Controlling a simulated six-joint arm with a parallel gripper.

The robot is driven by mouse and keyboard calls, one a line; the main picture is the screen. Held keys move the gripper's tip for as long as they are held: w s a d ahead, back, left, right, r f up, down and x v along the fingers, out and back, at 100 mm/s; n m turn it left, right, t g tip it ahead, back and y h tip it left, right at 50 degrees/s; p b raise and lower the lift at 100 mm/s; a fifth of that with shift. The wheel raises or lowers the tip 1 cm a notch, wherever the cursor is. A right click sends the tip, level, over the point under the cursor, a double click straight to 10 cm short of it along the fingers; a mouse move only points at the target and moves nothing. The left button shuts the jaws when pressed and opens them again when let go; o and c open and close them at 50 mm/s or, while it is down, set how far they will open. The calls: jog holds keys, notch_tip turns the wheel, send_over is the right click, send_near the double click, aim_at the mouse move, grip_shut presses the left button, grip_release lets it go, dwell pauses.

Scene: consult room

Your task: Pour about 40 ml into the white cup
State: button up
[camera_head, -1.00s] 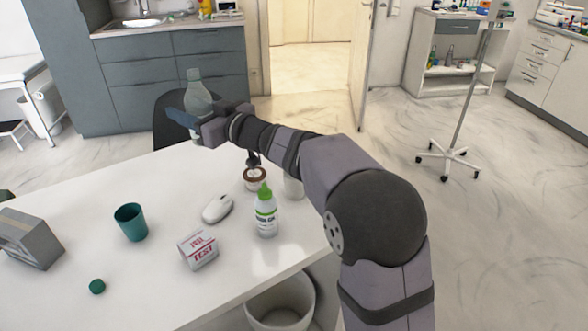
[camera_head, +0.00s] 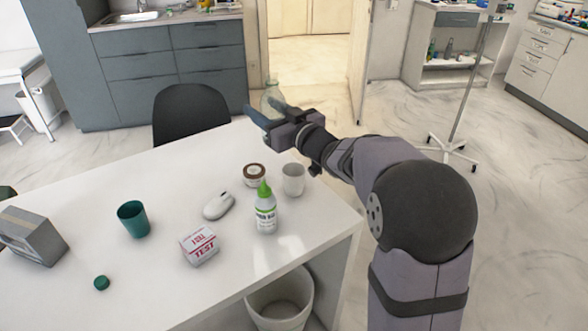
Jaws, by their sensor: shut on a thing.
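The white cup (camera_head: 293,181) stands upright on the table near its right edge. My gripper (camera_head: 265,116) is shut on a clear bottle (camera_head: 271,94), above the table's far right corner. The bottle looks upright, and its lower part is mostly hidden by the gripper. The gripper and bottle are up and behind the cup, slightly left of it in the picture, apart from it. The liquid level in the bottle and the inside of the cup are too small to tell.
A test box (camera_head: 199,246), teal cup (camera_head: 133,221), green cap (camera_head: 101,283) and grey box (camera_head: 32,238) are further left. A bin (camera_head: 280,308) stands below the table edge.

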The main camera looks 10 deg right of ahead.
notch_tip(320, 180, down, 9)
dwell(0.4)
jog(key=shift+p, duration=0.3)
